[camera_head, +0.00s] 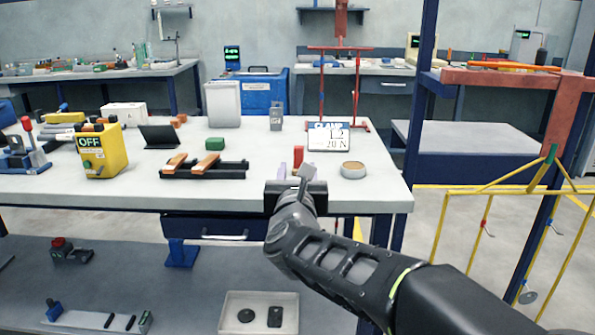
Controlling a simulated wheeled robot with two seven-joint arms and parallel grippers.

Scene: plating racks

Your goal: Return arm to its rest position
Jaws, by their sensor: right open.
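My right arm comes in from the lower right, and its gripper (303,178) is at the front edge of the workbench (110,188). It points away from me toward the bench top, and its jaws are open. The arm hides part of the bench's front edge. A small upright red item (298,157) shows just beyond the gripper; I cannot tell how far apart they are. I see nothing clearly held between the jaws. My left gripper is not in view.
On the bench are a yellow OFF box (102,152), a black rack with orange-topped pieces (203,170), a white sign (329,137) and a round dish (353,170). A yellow rack frame (437,225) stands at right. A lower shelf holds a tray (230,320).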

